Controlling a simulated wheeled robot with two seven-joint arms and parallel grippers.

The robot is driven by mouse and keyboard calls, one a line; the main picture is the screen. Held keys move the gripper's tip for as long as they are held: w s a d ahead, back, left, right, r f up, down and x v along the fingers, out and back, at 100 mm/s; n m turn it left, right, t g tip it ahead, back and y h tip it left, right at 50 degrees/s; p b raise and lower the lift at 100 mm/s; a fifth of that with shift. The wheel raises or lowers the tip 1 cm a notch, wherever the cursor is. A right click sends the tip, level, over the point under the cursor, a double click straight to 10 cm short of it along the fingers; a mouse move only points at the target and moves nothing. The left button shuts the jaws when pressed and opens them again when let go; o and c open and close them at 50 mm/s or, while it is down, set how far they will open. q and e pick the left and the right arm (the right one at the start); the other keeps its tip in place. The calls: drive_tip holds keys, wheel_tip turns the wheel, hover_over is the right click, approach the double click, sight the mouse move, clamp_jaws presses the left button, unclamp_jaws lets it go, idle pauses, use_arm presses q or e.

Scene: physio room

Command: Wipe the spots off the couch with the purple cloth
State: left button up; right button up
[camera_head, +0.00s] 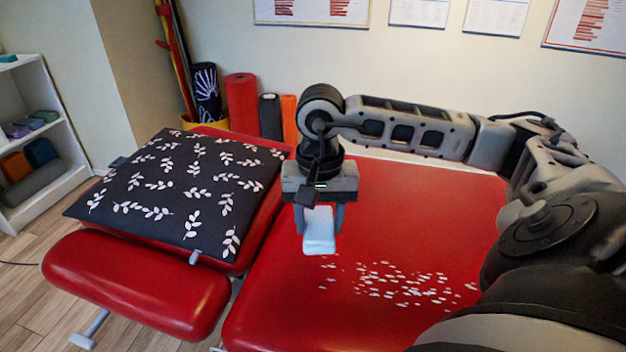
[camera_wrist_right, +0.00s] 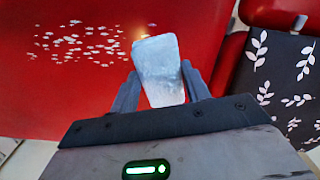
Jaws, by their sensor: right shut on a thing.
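The red couch (camera_head: 400,215) has a patch of many small white spots (camera_head: 405,285) on its right section. The spots also show at the upper left of the right wrist view (camera_wrist_right: 80,42). My right gripper (camera_head: 320,225) is shut on a pale bluish-white block-like thing (camera_head: 319,236), which also shows between the fingers in the right wrist view (camera_wrist_right: 159,68). It is left of and behind the spots, over the couch; I cannot tell if it touches the surface. No purple cloth is visible. My left gripper is not in view.
A black pillow with white leaves (camera_head: 180,185) lies on the couch's left section. A red padded part (camera_head: 135,285) is in front of it. Rolled mats (camera_head: 242,103) stand by the wall. A white shelf (camera_head: 70,140) stands at the left. The couch around the spots is clear.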

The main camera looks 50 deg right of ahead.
drive_tip(key=shift+f+b, duration=0.45)
drive_tip(key=shift+f, duration=0.35)
